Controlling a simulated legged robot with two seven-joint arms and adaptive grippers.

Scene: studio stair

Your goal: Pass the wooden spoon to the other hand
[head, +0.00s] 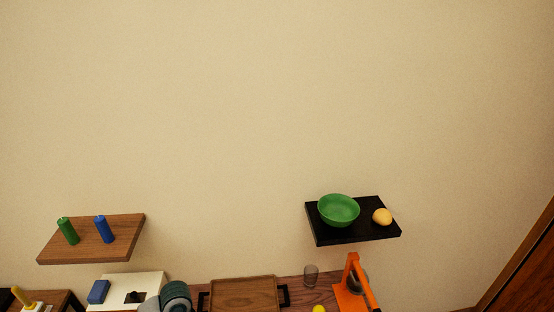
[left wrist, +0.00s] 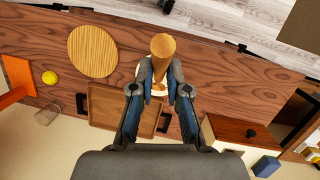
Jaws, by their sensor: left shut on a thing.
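The wooden spoon (left wrist: 162,45) shows in the left wrist view, with its rounded end pointing toward the camera's upper side. My left gripper (left wrist: 159,90) is shut on it, with one finger on each side. The spoon is held over the table (left wrist: 205,62); its lower part is partly hidden between the fingers. The spoon cannot be made out in the head view. My right gripper is not in view.
A wooden tray (head: 245,292) with dark handles, a glass (head: 311,276) and an orange stand (head: 358,284) are along the table. A round wooden board (left wrist: 92,50) and yellow ball (left wrist: 49,78) lie nearby. Wall shelves hold a green bowl (head: 338,209) and cylinders (head: 104,229).

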